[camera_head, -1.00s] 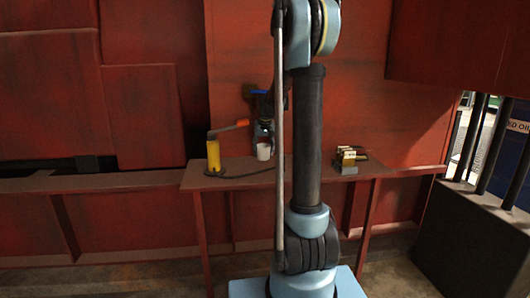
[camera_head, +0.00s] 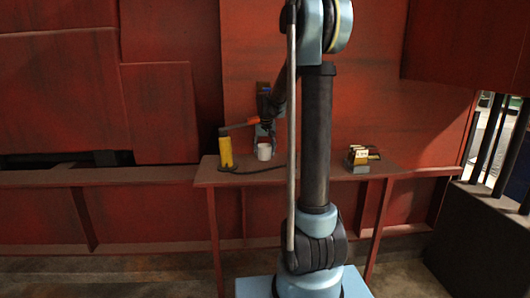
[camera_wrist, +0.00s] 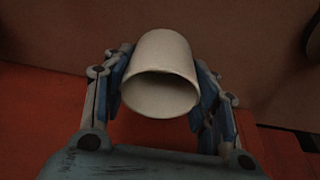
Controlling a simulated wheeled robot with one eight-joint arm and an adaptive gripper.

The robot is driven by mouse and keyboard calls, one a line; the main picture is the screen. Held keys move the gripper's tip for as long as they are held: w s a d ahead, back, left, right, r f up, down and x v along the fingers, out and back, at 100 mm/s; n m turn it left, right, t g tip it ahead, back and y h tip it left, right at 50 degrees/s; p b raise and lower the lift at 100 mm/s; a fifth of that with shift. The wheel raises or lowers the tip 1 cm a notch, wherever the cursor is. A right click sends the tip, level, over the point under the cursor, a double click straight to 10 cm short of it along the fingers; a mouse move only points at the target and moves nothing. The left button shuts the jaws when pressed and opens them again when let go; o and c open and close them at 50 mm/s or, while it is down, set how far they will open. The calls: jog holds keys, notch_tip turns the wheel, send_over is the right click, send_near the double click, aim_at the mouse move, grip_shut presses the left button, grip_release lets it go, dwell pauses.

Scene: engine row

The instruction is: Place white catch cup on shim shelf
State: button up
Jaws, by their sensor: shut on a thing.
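The white catch cup (camera_head: 264,151) is held in my gripper (camera_head: 262,138), above or at the back of the red shelf (camera_head: 310,176). I cannot tell whether its base touches the shelf. In the wrist view the cup (camera_wrist: 158,65) sits between the blue-padded fingers of my gripper (camera_wrist: 160,80), one on each side. Its open rim faces the wrist camera, and its inside looks empty. Part of the shelf is hidden behind my arm in the head view.
A yellow cylinder with an orange handle (camera_head: 226,152) stands on the shelf just left of the cup, with a dark hose beside it. A red wall (camera_head: 380,110) rises behind. Bare shelf shows between cup and brass item.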

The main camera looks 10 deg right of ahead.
jog(key=o, duration=1.1)
jog(key=shift+o, duration=0.2)
jog(key=v, duration=1.1)
jog(key=shift+r, duration=0.4)
